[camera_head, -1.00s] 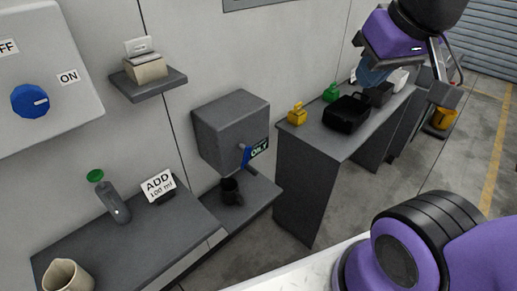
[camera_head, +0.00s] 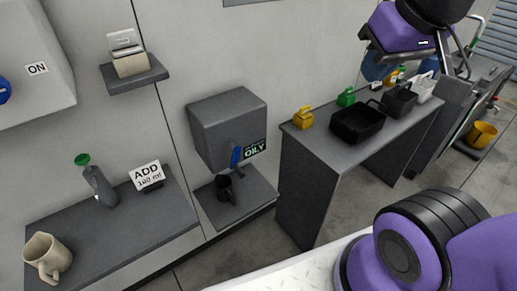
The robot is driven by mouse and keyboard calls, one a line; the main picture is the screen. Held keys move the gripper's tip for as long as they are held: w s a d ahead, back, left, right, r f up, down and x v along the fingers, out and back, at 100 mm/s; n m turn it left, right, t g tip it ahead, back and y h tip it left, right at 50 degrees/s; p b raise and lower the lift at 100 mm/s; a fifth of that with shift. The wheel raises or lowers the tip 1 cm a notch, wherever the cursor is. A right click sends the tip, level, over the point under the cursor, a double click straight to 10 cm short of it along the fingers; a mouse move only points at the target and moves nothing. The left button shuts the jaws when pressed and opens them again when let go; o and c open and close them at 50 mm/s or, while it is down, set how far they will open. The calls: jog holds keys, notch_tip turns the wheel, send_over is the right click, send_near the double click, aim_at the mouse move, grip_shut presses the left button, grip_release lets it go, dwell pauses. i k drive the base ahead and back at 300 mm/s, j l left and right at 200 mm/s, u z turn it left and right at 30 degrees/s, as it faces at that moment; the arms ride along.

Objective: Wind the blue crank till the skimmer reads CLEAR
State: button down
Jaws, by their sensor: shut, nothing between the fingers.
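The skimmer is a grey box (camera_head: 228,128) on the wall left of centre. Its blue crank (camera_head: 237,157) stands out from the front. A dark sign (camera_head: 254,149) beside the crank reads OILY. A dark mug (camera_head: 225,189) stands below the box on a low grey shelf. My gripper (camera_head: 410,48) is at the upper right, beyond the skimmer and high above the bench area, well apart from the crank. It is shut and empty; its fingertips are hard to make out.
A grey bench (camera_head: 330,150) right of the skimmer holds a black tray (camera_head: 357,122), a yellow can and a green can. A left counter (camera_head: 130,228) holds a beige mug (camera_head: 47,258), a green-capped bottle (camera_head: 98,184) and an ADD card. A small shelf (camera_head: 134,78) is above.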

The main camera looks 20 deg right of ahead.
aim_at(237, 150)
jog(key=k+j+z, duration=0.15)
jog(key=j, duration=0.35)
jog(key=k+j+z, duration=0.2)
jog(key=j, duration=0.25)
jog(key=j+z, duration=0.15)
jog(key=j, duration=0.3)
jog(key=k+j+z, duration=0.15)
jog(key=j, duration=0.3)
jog(key=k+j+z, duration=0.15)
jog(key=k+j, duration=0.15)
jog(key=k+j+z, duration=0.2)
jog(key=j, duration=0.25)
jog(key=i+l+u, duration=0.3)
jog(key=i+l, duration=0.2)
jog(key=l, duration=0.3)
